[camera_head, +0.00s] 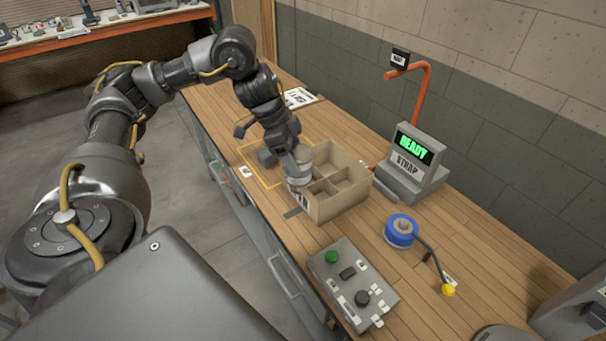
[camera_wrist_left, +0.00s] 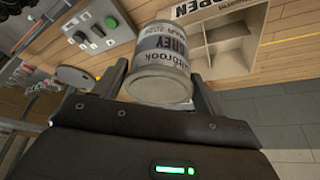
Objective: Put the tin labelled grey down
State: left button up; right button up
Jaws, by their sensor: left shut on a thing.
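The tin labelled grey (camera_wrist_left: 160,65) is a pale metal can with a printed label reading "GREY". It sits between the two fingers of my left gripper (camera_wrist_left: 162,88), which is shut on it. In the head view my left gripper (camera_head: 287,158) is at the left side of an open cardboard box (camera_head: 341,205) with dividers and several compartments. The tin is partly hidden there by the gripper, and I cannot tell whether it touches the box. In the wrist view the box (camera_wrist_left: 238,66) is beyond the tin, to the right. My right gripper is not in view.
A strapping machine (camera_head: 414,165) showing "READY" stands behind the box. A control panel (camera_head: 352,285) and a blue round device (camera_head: 401,231) with a cable are to its front and right. A yellow outline (camera_head: 262,178) marks the bench left of the box.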

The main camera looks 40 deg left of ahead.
pick_arm(q)
jog(key=shift+a, duration=0.4)
jog(key=shift+w+a+f, duration=0.15)
jog(key=shift+w, duration=0.15)
jog(key=w+a+f+p, duration=0.4)
jog(key=w+a+f, duration=0.2)
jog(key=w+f, duration=0.5)
jog(key=shift+w+a+f, duration=0.2)
jog(key=shift+a+f, duration=0.2)
jog(key=shift+f, duration=0.45)
jog(key=shift+f, duration=0.1)
